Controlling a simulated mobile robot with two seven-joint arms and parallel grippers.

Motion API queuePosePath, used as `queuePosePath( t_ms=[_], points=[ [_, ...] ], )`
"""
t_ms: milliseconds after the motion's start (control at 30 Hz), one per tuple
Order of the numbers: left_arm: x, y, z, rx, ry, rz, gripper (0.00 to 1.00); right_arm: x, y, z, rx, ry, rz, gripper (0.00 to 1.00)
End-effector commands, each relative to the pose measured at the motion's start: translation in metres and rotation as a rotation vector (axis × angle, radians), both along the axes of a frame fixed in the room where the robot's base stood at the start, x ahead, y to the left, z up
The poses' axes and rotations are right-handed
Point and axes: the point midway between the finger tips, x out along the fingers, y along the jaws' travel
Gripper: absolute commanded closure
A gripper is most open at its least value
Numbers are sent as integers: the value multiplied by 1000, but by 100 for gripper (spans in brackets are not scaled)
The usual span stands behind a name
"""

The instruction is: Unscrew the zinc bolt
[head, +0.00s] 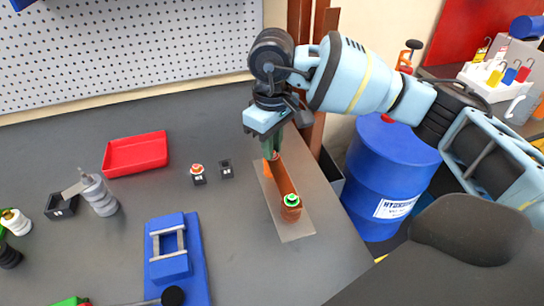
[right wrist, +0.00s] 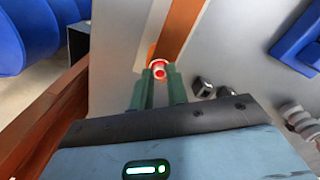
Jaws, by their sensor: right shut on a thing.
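A copper busbar (head: 283,180) lies on a grey metal plate (head: 300,228) at the right of the bench. At its far end my right gripper (head: 273,150) points down, its green fingers shut on a red-ringed bolt head (right wrist: 158,70), which I take as the zinc bolt. In the head view the fingers mostly hide this bolt. In the right wrist view, the right gripper (right wrist: 160,76) has a fingertip on either side of the head. A green-topped bolt (head: 291,201) stands upright at the busbar's near end. My left gripper is not in view.
A black holder with a red-and-white-topped piece (head: 197,172) and an empty-looking black holder (head: 226,168) stand left of the plate. A blue drum (head: 385,175) stands off the bench's right edge.

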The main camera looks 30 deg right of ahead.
Motion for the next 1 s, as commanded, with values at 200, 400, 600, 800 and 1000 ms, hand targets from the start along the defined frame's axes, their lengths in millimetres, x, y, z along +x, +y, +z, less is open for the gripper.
queuePosePath(
  t_ms=[200,400,600,800,1000],
  points=[
    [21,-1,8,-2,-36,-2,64,0,0,-1,0,-1,18,100],
    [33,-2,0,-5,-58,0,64,0,0,-3,-1,1,272,100],
    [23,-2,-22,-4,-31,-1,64,1,0,-7,2,4,412,100],
    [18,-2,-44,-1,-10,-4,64,2,1,-9,4,7,433,100],
    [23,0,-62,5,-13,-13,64,2,1,-8,5,8,457,100]
  ],
)
